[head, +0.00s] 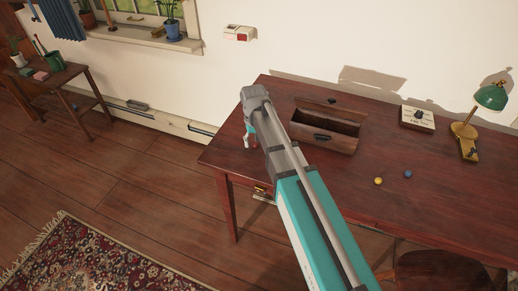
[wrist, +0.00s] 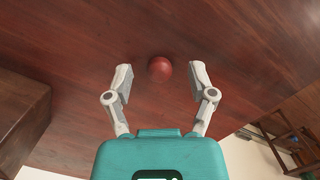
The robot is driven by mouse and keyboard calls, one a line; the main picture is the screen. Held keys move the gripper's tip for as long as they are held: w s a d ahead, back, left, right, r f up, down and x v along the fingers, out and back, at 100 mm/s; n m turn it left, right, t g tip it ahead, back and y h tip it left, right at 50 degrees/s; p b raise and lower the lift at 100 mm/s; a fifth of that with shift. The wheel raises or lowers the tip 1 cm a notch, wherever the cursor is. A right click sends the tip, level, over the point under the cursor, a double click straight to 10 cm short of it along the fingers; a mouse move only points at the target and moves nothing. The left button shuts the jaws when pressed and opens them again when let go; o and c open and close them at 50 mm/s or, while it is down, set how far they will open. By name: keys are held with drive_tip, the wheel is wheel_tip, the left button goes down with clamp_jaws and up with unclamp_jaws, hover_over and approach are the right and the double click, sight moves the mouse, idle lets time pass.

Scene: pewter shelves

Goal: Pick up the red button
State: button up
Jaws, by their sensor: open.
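The red button (wrist: 160,69) shows in the wrist view as a small, round, glossy red piece on the dark wooden table (wrist: 100,35). My gripper (wrist: 160,74) is open, with one finger on each side of the button and visible gaps between. Neither finger appears to touch it. In the head view my gripper (head: 248,141) points down over the left end of the table (head: 330,205). I cannot clearly make out the button there beside the fingers.
An open wooden box (head: 326,128) stands right of my gripper. A yellow piece (head: 378,181) and a blue piece (head: 408,174) lie farther right, near a dial box (head: 417,118) and a green lamp (head: 490,97). A wall box (head: 240,34) has a red part.

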idle(0.6)
drive_tip(key=c, duration=0.8)
